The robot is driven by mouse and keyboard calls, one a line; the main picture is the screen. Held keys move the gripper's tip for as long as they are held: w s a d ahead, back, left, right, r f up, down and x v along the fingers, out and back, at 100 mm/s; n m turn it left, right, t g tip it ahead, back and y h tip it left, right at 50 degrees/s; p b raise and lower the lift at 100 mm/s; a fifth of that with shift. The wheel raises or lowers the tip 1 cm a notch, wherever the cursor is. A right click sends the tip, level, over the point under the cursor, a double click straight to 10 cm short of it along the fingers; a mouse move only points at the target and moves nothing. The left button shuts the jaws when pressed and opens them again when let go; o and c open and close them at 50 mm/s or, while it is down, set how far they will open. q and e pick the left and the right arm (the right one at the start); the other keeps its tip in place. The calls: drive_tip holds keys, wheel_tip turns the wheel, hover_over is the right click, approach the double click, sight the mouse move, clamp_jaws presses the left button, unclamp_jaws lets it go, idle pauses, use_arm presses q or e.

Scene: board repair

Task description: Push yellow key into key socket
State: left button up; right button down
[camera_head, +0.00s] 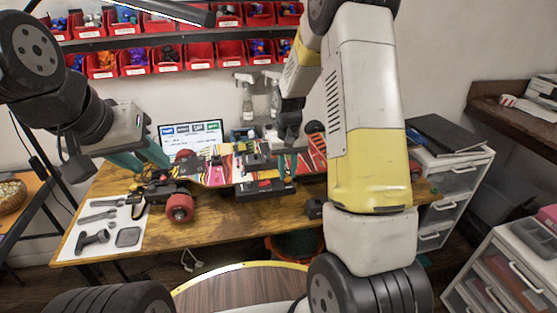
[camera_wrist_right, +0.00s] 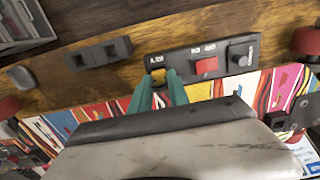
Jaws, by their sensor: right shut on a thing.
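The yellow key (camera_wrist_right: 158,75) is a small yellow piece in the right wrist view, at the left end of a black control panel (camera_wrist_right: 222,50). My right gripper (camera_wrist_right: 160,79) has its teal fingertips close on either side of it, shut on it. The key socket cannot be made out under the key and fingers; how deep the key sits cannot be told. In the head view my right gripper (camera_head: 284,160) is over the board, its tips small and the key not visible. My left gripper (camera_head: 148,170) is open, with spread teal fingers near the board's left end.
The panel has a red button (camera_wrist_right: 206,66) and a black knob (camera_wrist_right: 240,55). A black two-slot block (camera_wrist_right: 95,53) lies beside it. The colourful skateboard (camera_head: 217,170) with red wheels (camera_head: 179,206) is on the wooden table (camera_head: 170,238). A tool mat (camera_head: 130,225) is at left.

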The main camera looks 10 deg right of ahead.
drive_tip(key=shift+f, duration=0.45)
idle(0.3)
drive_tip(key=c, duration=0.9)
unclamp_jaws()
drive_tip(key=shift+r, duration=0.25)
drive_tip(key=shift+r, duration=1.3)
drive_tip(key=shift+r, duration=0.1)
drive_tip(key=shift+r, duration=2.9)
